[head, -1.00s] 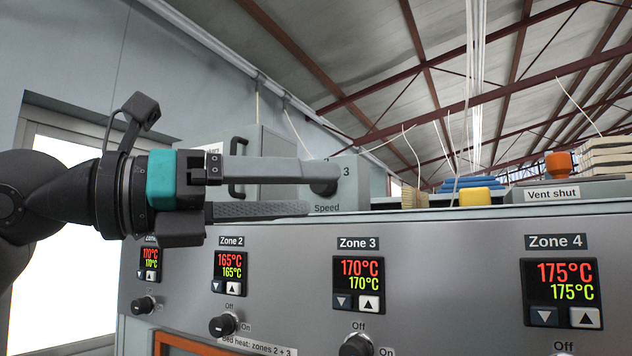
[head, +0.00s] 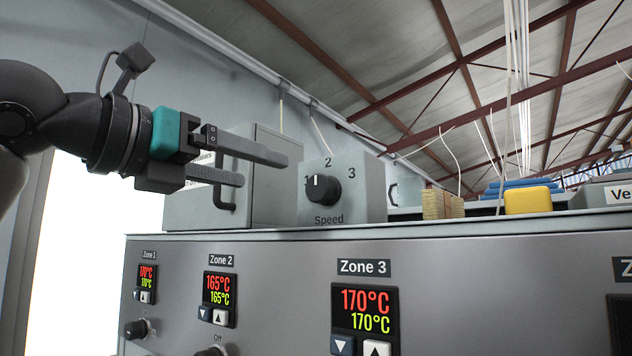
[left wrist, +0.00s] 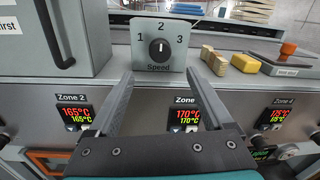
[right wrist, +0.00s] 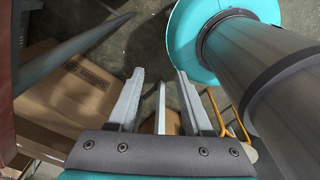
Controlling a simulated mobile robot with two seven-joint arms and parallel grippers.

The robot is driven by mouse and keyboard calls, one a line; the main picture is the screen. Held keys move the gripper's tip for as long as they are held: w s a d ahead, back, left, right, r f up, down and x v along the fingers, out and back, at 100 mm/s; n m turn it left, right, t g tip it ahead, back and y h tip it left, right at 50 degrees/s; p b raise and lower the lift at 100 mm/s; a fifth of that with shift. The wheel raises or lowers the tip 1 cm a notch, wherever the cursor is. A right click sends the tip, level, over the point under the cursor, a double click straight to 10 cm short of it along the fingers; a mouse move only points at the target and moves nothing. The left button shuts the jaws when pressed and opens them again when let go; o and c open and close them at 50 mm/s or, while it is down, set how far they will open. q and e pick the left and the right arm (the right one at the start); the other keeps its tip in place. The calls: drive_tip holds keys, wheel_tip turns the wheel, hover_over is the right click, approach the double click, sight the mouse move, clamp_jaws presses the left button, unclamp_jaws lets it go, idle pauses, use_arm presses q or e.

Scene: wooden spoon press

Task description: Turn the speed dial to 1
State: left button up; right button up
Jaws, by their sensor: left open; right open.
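The speed dial (head: 323,189) is a round black knob with a white mark on a grey box (head: 362,192) labelled Speed, with 1, 2 and 3 around it. It also shows in the left wrist view (left wrist: 160,49), where its mark points up towards 2. My left gripper (head: 265,168) is open and empty, left of the knob in the head view and apart from it. In the left wrist view its fingers (left wrist: 160,76) spread below the knob. My right gripper (right wrist: 160,75) is open and empty, seen only in the right wrist view, away from the dial.
A grey cabinet with a black handle (left wrist: 54,36) stands just left of the dial box. Below is a panel of zone displays (head: 364,312) and knobs. A yellow block (head: 528,200) and wooden pieces (head: 443,204) lie to the right. Cardboard boxes (right wrist: 70,95) are near my right gripper.

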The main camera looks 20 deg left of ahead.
sight(315, 186)
use_arm(q)
drive_tip(key=p+x, duration=0.3)
drive_tip(key=x, duration=0.8)
drive_tip(key=shift+w+d+p, duration=0.1)
drive_tip(key=shift+w+p, duration=0.1)
drive_tip(key=shift+p, duration=0.15)
drive_tip(key=shift+w+d, duration=0.2)
drive_tip(key=shift+w, duration=0.25)
clamp_jaws()
